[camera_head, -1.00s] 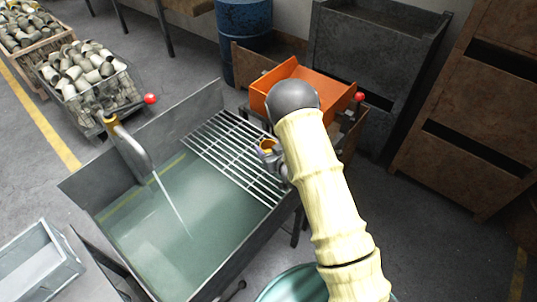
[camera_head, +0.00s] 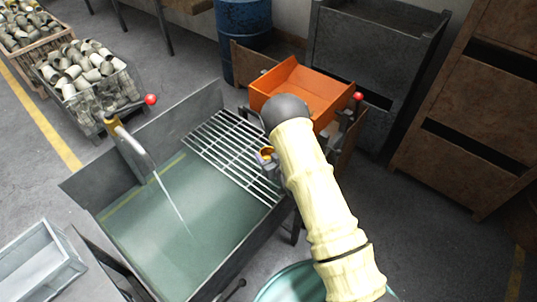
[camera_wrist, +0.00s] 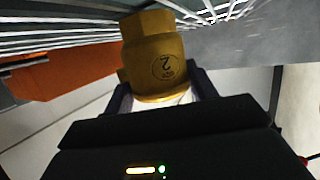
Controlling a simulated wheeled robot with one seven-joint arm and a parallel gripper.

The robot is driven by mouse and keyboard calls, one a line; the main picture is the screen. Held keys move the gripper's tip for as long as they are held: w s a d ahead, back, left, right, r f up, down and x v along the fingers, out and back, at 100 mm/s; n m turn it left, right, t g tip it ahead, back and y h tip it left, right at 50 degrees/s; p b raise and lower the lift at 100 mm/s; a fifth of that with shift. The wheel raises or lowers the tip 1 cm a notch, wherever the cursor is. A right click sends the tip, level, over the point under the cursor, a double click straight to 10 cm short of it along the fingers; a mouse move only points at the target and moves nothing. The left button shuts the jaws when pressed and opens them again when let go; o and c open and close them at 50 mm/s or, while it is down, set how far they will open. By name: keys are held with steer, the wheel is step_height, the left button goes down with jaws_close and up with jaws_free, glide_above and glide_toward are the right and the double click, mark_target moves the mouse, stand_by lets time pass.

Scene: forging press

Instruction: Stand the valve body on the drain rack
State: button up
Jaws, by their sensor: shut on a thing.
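The brass-coloured valve body (camera_wrist: 156,62) is between the fingers of my gripper (camera_wrist: 162,88) in the wrist view; a round stamp with a "2" faces the camera. My gripper is shut on it. In the head view the valve body (camera_head: 265,153) is small, with a ring-shaped end showing, partly hidden by my arm. It is at the right side of the drain rack (camera_head: 222,152), a set of parallel metal bars over the far right part of the tank. The rack's bars (camera_wrist: 60,42) also show close by in the wrist view. I cannot tell whether the valve body touches them.
The wash tank (camera_head: 150,215) holds greenish water, with a running spout (camera_head: 132,147) at its left. An orange tray (camera_head: 300,88) stands just behind my arm. Red-knobbed levers (camera_head: 358,97) are near. Most of the rack's top is bare.

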steer(key=shift+f, duration=0.1)
steer(key=o, duration=1.3)
steer(key=shift+a, duration=0.1)
steer(key=shift+c, duration=0.2)
steer(key=shift+s, duration=0.1)
steer(key=b+v, duration=0.4)
steer(key=v, duration=0.8)
